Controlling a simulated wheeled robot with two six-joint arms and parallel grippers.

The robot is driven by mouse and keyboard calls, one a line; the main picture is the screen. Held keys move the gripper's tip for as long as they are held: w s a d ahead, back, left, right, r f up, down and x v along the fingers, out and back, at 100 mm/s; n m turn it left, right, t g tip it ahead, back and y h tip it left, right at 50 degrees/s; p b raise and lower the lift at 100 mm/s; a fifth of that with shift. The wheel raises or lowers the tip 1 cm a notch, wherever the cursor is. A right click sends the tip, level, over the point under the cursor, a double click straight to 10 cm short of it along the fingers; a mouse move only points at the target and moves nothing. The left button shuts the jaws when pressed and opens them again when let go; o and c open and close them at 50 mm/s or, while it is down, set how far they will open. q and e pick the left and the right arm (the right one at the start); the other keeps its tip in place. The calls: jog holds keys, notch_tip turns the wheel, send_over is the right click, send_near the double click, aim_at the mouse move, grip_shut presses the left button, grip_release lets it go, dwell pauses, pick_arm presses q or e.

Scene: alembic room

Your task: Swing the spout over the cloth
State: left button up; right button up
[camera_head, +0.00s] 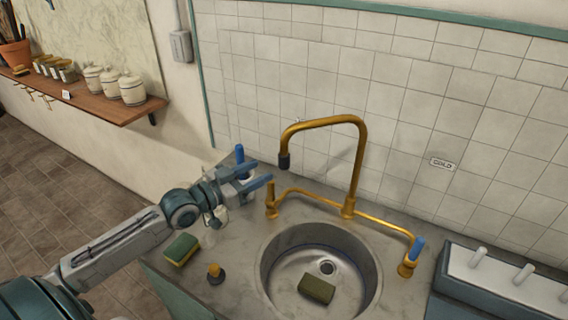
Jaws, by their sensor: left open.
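The brass spout (358,165) rises behind the sink and arches to the left. A small olive-green folded piece (317,288), which could be the cloth or a sponge, lies in the basin in front of the drain. My left gripper (256,168) is open and empty, its blue fingers pointing right, left of the nozzle and close to the left brass tap post (271,200). I cannot tell whether it touches the post. My right gripper is not in view.
A white rack with pegs (505,280) is at the right. A shelf with jars (120,105) is at upper left.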

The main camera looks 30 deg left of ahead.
aim_at(279, 161)
pick_arm(q)
jog(key=x, duration=0.7)
jog(key=shift+r, duration=0.15)
jog(key=shift+p+x, duration=0.5)
jog(key=shift+x, duration=0.5)
grip_shut()
